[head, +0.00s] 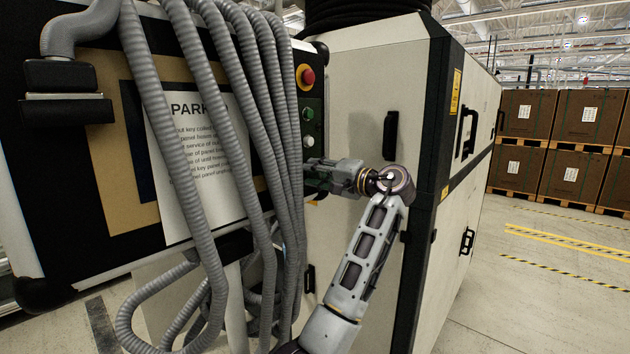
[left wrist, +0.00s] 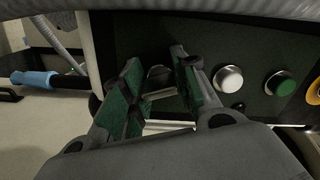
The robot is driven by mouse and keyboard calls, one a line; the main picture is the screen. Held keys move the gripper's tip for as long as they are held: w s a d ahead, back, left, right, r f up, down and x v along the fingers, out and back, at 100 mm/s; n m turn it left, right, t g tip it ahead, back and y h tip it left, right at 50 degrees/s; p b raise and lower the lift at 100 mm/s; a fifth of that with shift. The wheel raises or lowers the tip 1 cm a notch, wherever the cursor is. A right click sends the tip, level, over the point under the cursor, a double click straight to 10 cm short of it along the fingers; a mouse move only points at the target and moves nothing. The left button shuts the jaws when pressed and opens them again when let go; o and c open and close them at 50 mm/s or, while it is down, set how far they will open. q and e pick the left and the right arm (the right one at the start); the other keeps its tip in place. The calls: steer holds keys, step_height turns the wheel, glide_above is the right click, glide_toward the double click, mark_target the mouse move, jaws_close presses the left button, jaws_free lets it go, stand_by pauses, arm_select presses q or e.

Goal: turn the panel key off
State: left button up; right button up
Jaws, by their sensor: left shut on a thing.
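The black control panel (head: 313,100) is on the cabinet's side, behind grey hoses in the head view. My left gripper (head: 314,176) reaches its lower end from the right. In the left wrist view, the green-padded fingers of my left gripper (left wrist: 150,85) are shut on the panel key (left wrist: 159,75), a small grey piece between the pads. The fingers hide much of the key, and its turn angle cannot be told. A white button (left wrist: 228,79) and a green button (left wrist: 280,83) sit beside it. My right gripper is not in view.
Several grey ribbed hoses (head: 250,110) hang just left of the panel. A red emergency button (head: 307,76) sits at its top. A paper sign (head: 195,150) hangs behind the hoses. The cabinet (head: 365,75) has a black handle (head: 390,135). Open floor lies at right, before stacked boxes (head: 555,115).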

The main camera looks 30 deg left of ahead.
arm_select(q)
steer(key=shift+f+n+b, duration=0.2)
steer(key=shift+n+b, duration=0.1)
steer(key=shift+n, duration=0.7)
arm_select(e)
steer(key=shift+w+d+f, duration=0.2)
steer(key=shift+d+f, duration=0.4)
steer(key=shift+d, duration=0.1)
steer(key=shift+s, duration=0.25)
arm_select(q)
steer(key=o, duration=1)
steer(key=shift+r, duration=0.1)
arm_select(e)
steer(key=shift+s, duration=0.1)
